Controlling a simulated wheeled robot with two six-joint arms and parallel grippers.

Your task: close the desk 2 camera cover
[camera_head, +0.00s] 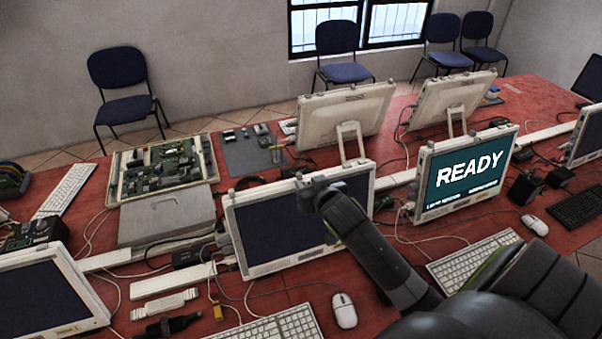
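A white-framed monitor (285,230) with a dark screen stands in the front row, left of a monitor reading READY (467,172). I cannot tell from the picture which one is desk 2. My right arm comes in from the lower right, and its gripper (314,184) is in front of the dark monitor's upper edge. The gripper hides part of that edge, and I cannot make out a camera cover there. Its fingers are too small and unclear to tell open from shut. My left gripper is not in view.
A keyboard (272,325) and a mouse (344,311) lie before the dark monitor. Loose cables cross the red table (225,292). An open case with a circuit board (200,163) is at the back left. Two monitors (343,113) (452,98) face away behind.

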